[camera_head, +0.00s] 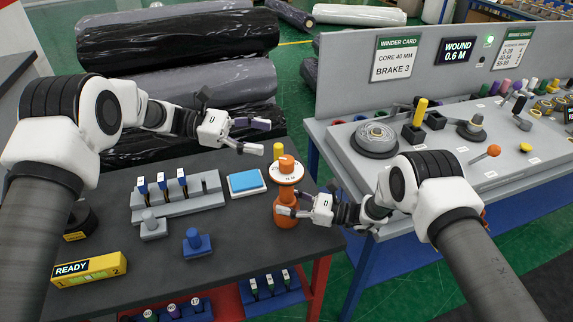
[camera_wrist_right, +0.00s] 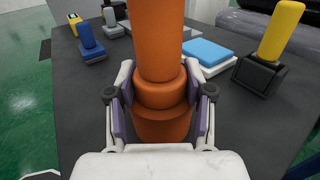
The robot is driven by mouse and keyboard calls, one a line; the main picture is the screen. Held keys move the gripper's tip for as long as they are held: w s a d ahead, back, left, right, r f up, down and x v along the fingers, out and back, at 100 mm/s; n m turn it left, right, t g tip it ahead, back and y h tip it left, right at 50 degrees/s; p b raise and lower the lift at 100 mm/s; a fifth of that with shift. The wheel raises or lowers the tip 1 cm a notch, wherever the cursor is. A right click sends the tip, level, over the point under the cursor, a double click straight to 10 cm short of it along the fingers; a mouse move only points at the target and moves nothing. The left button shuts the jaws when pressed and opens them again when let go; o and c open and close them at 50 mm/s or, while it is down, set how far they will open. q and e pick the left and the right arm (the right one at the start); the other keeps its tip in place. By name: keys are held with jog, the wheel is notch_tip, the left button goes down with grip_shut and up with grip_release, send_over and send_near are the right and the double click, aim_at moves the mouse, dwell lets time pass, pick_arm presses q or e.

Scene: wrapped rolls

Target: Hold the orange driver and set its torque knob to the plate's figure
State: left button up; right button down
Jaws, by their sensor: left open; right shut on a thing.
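The orange driver (camera_head: 286,214) stands upright at the right edge of the dark table. On its top is a white dial disc with an orange torque knob (camera_head: 286,164); the dial's marks are too small to read. My right gripper (camera_head: 287,203) is shut around the driver's body. The right wrist view shows its fingers on both sides of the orange body (camera_wrist_right: 159,45), with the knob out of view. My left gripper (camera_head: 262,137) is open and empty, above and left of the knob. I cannot identify the plate with the torque figure.
A blue pad (camera_head: 246,181) and a grey rack of blue-topped tools (camera_head: 176,194) lie left of the driver. A yellow-topped block (camera_wrist_right: 262,62) stands close behind it. A yellow "READY" box (camera_head: 89,270) is front left. A grey console (camera_head: 440,145) stands right, with a "BRAKE 3" card (camera_head: 395,60).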

aim_at(285, 163)
pick_arm(q)
jog(key=a+f+n+t+h, duration=0.1)
jog(key=a+f+n+t, duration=0.1)
jog(key=a+f+n, duration=0.35)
jog(key=shift+m, duration=0.95)
jog(key=d, duration=0.4)
jog(key=d+f, duration=0.1)
jog(key=d, duration=0.2)
jog(key=d+f, duration=0.1)
jog(key=d, duration=0.3)
jog(key=shift+d+f, duration=0.15)
jog(key=shift+d, duration=0.15)
jog(key=c, duration=1.2)
